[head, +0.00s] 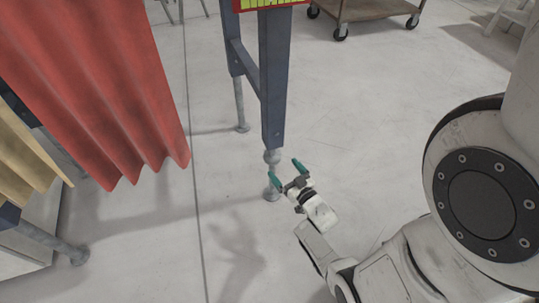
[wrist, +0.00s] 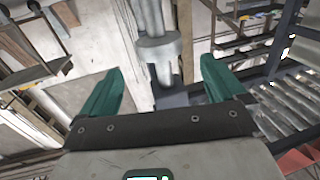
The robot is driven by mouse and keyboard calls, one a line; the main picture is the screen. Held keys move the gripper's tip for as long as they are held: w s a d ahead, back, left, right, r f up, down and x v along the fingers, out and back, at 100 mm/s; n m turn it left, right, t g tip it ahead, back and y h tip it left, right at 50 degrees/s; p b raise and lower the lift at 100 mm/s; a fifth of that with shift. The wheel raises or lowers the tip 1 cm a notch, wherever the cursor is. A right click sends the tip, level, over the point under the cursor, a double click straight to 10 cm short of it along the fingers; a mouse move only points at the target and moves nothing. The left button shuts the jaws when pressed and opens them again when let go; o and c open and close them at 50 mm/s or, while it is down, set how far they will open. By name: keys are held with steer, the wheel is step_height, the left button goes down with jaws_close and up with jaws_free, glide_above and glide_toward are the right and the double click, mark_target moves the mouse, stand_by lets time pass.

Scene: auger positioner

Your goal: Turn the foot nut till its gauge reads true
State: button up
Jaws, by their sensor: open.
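The dark blue machine leg (head: 274,85) ends in a grey threaded foot. A rounded grey collar, seemingly the foot nut (head: 272,156), sits just under the leg, above a round foot pad (head: 271,195) on the floor. My gripper (head: 287,173) is open beside this foot, its teal fingers pointing toward it, low near the floor. In the wrist view, a wide grey collar (wrist: 160,47) on a rod shows beyond and between the open teal fingers (wrist: 160,66). No finger clearly touches it. I cannot make out a gauge or its reading.
A red strip curtain (head: 110,80) hangs at the left. Another leg's foot (head: 242,126) stands behind, and one (head: 78,256) at lower left. A wheeled cart (head: 370,10) is at the back. The wrist view shows rollers (wrist: 290,105) at right.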

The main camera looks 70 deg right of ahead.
mark_target(275, 157)
steer(key=b+x, duration=0.2)
steer(key=x, duration=0.6)
steer(key=shift+w+d+b, duration=0.25)
steer(key=shift+w+b, duration=0.1)
steer(key=c, duration=1)
steer(key=shift+o, duration=0.2)
steer(key=shift+s, duration=0.1)
steer(key=shift+d+n+t+y, duration=0.1)
steer(key=shift+n+t+y, duration=0.2)
steer(key=shift+n, duration=0.1)
steer(key=shift+n+t+y, duration=0.7)
steer(key=shift+n+y, duration=0.2)
steer(key=shift+y, duration=0.8)
